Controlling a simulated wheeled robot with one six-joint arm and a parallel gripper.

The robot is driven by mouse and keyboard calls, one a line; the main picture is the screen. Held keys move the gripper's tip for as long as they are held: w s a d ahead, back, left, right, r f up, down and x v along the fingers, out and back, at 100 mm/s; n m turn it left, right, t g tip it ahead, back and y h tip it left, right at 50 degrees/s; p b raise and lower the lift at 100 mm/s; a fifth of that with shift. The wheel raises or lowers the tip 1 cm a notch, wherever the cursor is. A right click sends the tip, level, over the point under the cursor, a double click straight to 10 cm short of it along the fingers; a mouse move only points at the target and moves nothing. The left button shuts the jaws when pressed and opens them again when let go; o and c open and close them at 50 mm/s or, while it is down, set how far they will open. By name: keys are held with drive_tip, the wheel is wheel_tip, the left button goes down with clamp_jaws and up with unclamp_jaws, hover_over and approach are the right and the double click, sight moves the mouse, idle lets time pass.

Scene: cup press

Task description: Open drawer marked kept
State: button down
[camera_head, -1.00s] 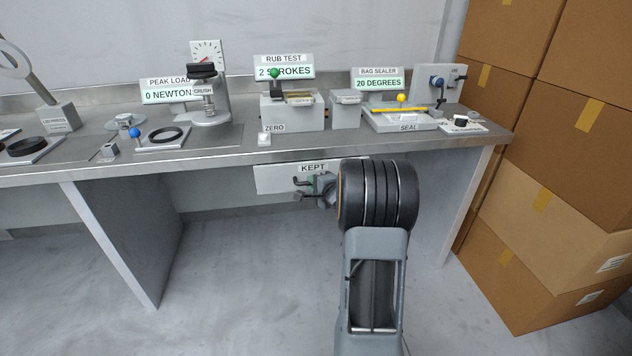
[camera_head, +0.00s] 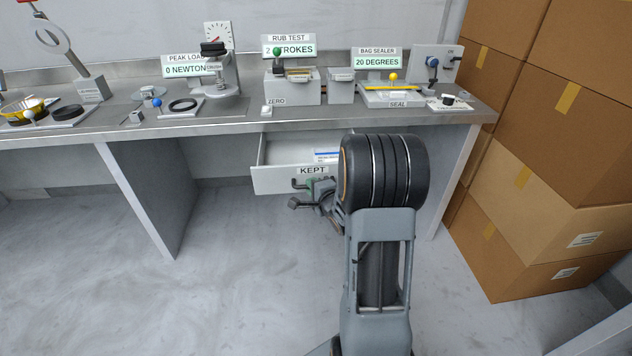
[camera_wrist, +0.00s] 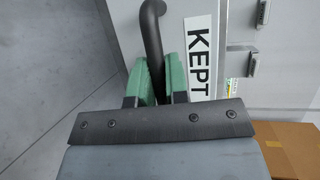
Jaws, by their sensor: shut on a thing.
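The drawer marked KEPT (camera_head: 275,180) hangs under the bench top and stands partly open. Its pale interior shows, with a white and blue item (camera_head: 326,156) inside near the right. My gripper (camera_head: 312,188) is at the drawer front, just below the KEPT label. In the wrist view my gripper's green fingers (camera_wrist: 160,80) are shut on the dark bar handle (camera_wrist: 152,30), beside the KEPT label (camera_wrist: 198,55). My arm hides the right part of the drawer front.
The metal bench (camera_head: 240,123) carries a crush press (camera_head: 217,75), a rub tester (camera_head: 292,88) and a bag sealer (camera_head: 395,95). Stacked cardboard boxes (camera_head: 540,190) stand close on the right. A bench leg panel (camera_head: 150,195) stands left of the drawer. The floor in front is clear.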

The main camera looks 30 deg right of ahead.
drive_tip(key=shift+s+a, duration=0.25)
drive_tip(key=shift+s, duration=0.15)
drive_tip(key=c, duration=1.1)
unclamp_jaws()
drive_tip(key=shift+c, duration=0.2)
